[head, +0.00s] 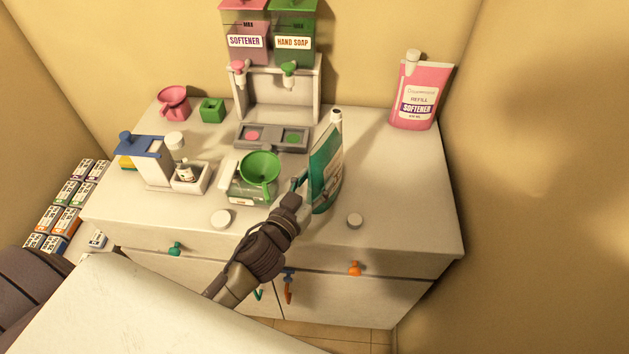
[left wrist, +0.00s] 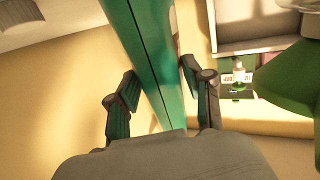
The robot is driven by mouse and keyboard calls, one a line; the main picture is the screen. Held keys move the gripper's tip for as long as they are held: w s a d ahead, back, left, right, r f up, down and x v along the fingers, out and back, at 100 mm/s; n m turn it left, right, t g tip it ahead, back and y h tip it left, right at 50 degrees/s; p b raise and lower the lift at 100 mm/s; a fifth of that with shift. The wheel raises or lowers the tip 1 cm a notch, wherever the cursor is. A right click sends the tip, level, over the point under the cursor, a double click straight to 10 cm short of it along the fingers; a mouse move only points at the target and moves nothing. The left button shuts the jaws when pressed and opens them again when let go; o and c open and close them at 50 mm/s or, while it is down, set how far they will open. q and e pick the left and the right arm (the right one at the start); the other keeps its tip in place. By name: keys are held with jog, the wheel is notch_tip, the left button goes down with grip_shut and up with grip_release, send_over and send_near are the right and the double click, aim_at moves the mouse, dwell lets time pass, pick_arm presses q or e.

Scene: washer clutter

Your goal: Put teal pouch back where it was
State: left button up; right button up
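Whether the pouch's base touches the counter is hard to tell. My right gripper is not in view.
A green funnel (head: 259,168) sits on a container just left of the pouch. The dispenser (head: 268,90) stands behind. A pink softener pouch (head: 421,95) stands back right. The counter's right side (head: 400,190) is clear.

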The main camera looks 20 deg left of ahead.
pick_arm(q)
jog(key=o, duration=0.4)
jog(key=shift+r, duration=0.2)
jog(key=s+a+r+b, duration=0.1)
jog(key=s+b, duration=0.2)
jog(key=s, duration=0.9)
jog(key=shift+a, duration=0.15)
jog(key=shift+w, duration=0.1)
